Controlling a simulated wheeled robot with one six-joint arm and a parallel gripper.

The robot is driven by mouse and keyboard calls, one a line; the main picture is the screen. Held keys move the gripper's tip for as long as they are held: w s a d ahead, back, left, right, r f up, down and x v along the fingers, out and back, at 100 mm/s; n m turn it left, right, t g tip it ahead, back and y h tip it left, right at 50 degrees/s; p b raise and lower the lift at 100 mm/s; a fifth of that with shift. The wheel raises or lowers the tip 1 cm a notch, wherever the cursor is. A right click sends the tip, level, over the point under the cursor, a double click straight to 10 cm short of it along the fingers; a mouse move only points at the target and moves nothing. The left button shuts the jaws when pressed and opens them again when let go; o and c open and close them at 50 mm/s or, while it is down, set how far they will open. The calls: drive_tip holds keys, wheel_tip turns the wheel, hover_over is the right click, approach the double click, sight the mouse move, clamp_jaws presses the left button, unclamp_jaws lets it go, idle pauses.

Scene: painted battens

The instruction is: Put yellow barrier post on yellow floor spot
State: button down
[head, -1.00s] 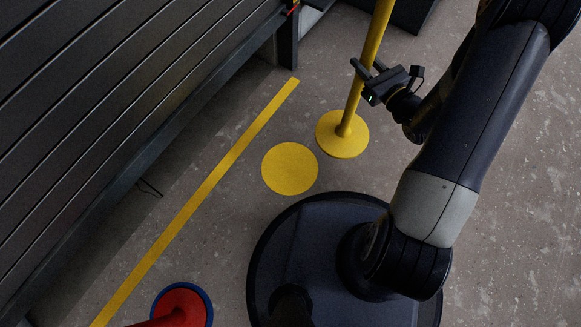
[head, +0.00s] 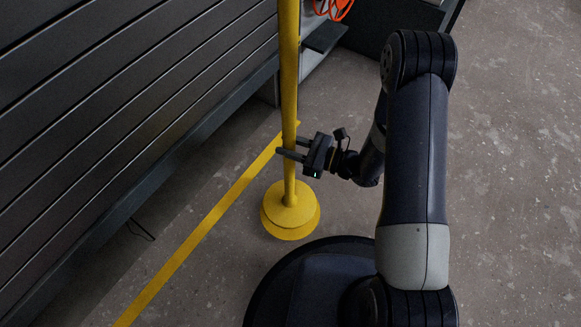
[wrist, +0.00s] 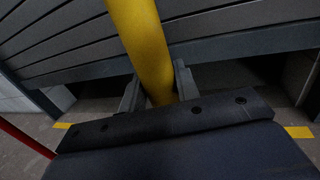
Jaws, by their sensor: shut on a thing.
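The yellow barrier post (head: 289,95) is upright, with its round base (head: 292,208) over the yellow floor spot (head: 290,234). The base hides most of the spot, and a yellow crescent shows below its near edge. I cannot tell whether the base touches the floor. My gripper (head: 291,148) is shut on the post's shaft, a little above the base. In the wrist view the shaft (wrist: 143,45) stands between the two fingers (wrist: 158,88).
A dark slatted wall (head: 130,90) runs along the left. A yellow floor line (head: 205,227) lies between it and the spot. An orange coil (head: 338,8) shows at the top. The floor on the right is clear. A red pole (wrist: 25,140) shows in the wrist view.

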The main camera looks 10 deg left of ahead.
wheel_tip(320, 180, down, 7)
drive_tip(key=b, duration=0.2)
drive_tip(key=shift+b, duration=0.4)
drive_tip(key=shift+f, duration=0.2)
drive_tip(key=c, duration=1.1)
unclamp_jaws()
drive_tip(key=shift+o, duration=0.2)
drive_tip(key=shift+r, duration=0.1)
drive_tip(key=p, duration=0.3)
approach(290, 161)
drive_tip(key=shift+w+d+f, duration=0.35)
drive_tip(key=shift+d+f, duration=0.05)
drive_tip(key=shift+f, duration=0.2)
drive_tip(key=shift+w+d+f, duration=0.35)
drive_tip(key=shift+d+f, duration=0.05)
drive_tip(key=shift+f, duration=0.25)
drive_tip(key=shift+a, duration=0.15)
